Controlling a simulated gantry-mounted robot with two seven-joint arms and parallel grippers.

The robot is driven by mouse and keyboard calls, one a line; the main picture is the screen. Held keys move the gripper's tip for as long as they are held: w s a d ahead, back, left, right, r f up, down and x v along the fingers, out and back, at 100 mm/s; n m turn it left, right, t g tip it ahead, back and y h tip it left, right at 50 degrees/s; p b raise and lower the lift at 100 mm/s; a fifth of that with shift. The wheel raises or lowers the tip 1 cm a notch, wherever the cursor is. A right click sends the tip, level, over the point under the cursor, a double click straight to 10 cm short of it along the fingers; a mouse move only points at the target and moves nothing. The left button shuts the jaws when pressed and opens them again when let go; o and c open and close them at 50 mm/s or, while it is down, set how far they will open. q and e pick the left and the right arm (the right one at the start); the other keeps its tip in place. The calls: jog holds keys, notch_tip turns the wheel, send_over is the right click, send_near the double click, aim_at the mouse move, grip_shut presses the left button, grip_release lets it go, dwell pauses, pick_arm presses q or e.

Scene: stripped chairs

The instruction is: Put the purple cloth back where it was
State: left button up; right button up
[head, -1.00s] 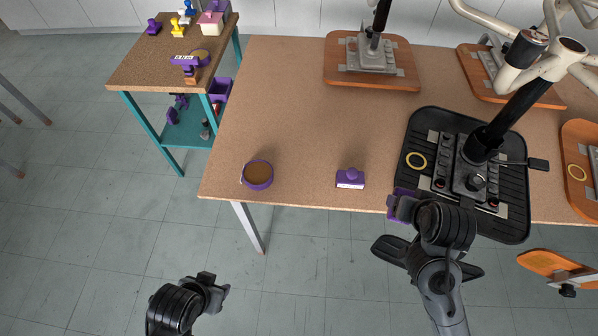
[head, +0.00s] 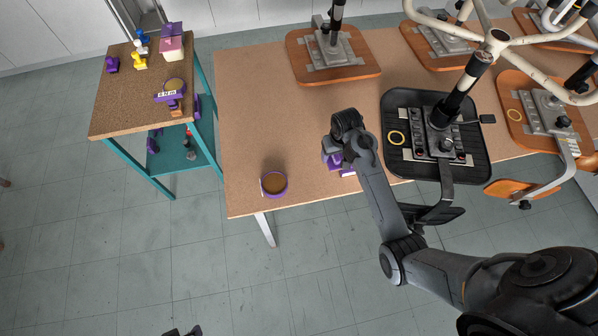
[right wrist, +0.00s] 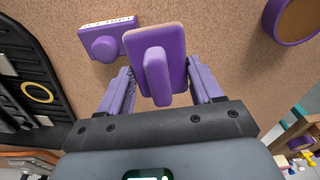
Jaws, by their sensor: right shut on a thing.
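My right gripper (head: 337,158) is over the front part of the big table. The right wrist view shows its two purple-padded fingers (right wrist: 162,88) around a purple block (right wrist: 173,50) with a raised ridge and a tan edge. Its shape looks rigid; I cannot make out a soft purple cloth in any view. A second purple block (right wrist: 105,42), with a round knob and a white label, lies on the table just beyond; the gripper partly covers it in the head view (head: 347,172). Only a tip of my left gripper (head: 183,332) shows at the bottom edge.
A round purple-rimmed pad (head: 273,184) lies near the table's front left corner. A side table (head: 110,120) holds several small things. The big table's left middle (head: 255,110) is clear.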

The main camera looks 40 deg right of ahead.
jog(key=shift+m+g, duration=0.3)
jog(key=s+d+r+p, duration=0.1)
jog(key=p, duration=0.1)
jog(key=s+d+r+p, duration=0.1)
jog(key=s, duration=0.1)
jog(key=shift+s+r+p, duration=0.25)
jog(key=shift+r+p, duration=0.1)
jog(key=shift+s+a+r+p, duration=0.15)
jog(key=shift+s+a+p, duration=0.05)
jog(key=shift+s+p, duration=0.3)
send_over(312, 179)
notch_tip(312, 179, down, 6)
jog(key=shift+f+b, duration=0.25)
jog(key=shift+b, duration=0.05)
pick_arm(q)
jog(key=shift+r+b, duration=0.3)
jog(key=shift+r, duration=2.3)
pick_arm(e)
jog(key=shift+f, duration=2)
jog(key=shift+s+f, duration=0.1)
jog(key=shift+f, duration=0.05)
pick_arm(q)
jog(key=shift+a, duration=0.2)
pick_arm(e)
jog(key=o, duration=0.9)
pick_arm(q)
jog(key=shift+s, duration=0.1)
pick_arm(e)
jog(key=shift+o, duration=0.2)
